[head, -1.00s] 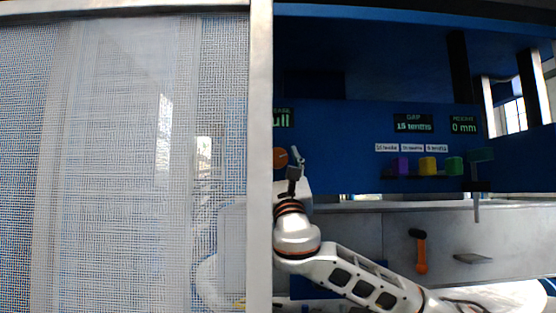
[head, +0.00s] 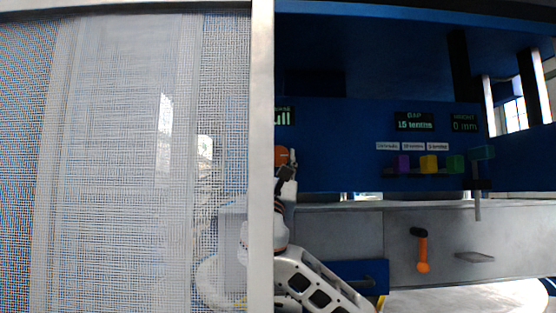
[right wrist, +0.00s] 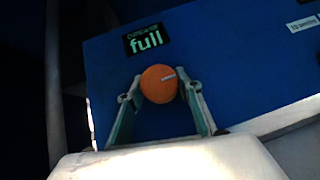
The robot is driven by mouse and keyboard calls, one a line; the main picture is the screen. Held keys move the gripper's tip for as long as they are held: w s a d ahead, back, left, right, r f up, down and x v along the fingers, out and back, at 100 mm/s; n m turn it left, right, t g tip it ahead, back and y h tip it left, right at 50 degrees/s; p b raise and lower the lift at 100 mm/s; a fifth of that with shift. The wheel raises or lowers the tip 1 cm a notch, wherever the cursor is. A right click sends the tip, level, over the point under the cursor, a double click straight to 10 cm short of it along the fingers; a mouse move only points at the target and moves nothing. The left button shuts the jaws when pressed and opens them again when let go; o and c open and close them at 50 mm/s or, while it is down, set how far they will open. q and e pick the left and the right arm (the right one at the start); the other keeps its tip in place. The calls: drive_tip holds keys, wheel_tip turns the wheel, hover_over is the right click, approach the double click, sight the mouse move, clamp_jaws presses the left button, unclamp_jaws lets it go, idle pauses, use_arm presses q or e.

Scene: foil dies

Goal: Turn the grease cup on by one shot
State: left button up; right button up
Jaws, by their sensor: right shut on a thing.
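The grease cup is an orange round cap (right wrist: 158,84) with a short pale mark on it, on the blue panel. In the right wrist view the two fingers of my right gripper (right wrist: 160,95) stand on either side of it and are shut on it. In the head view the orange cap (head: 281,154) shows only partly beside the frame post, with my right gripper (head: 286,172) at it. A display above the cap reads "full" (right wrist: 146,40). My left gripper is not in view.
A mesh screen (head: 120,150) with a pale post (head: 262,100) fills the left. Purple (head: 404,162), yellow (head: 428,162) and green (head: 455,162) blocks sit on a ledge.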

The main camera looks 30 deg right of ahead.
drive_tip(key=shift+m+g+h, duration=0.8)
drive_tip(key=shift+m+g, duration=0.5)
drive_tip(key=shift+m, duration=0.3)
drive_tip(key=shift+m+g+h, duration=0.8)
drive_tip(key=shift+m+g, duration=0.5)
drive_tip(key=shift+m, duration=0.3)
drive_tip(key=o, duration=1.1)
wheel_tip(320, 180, up, 10)
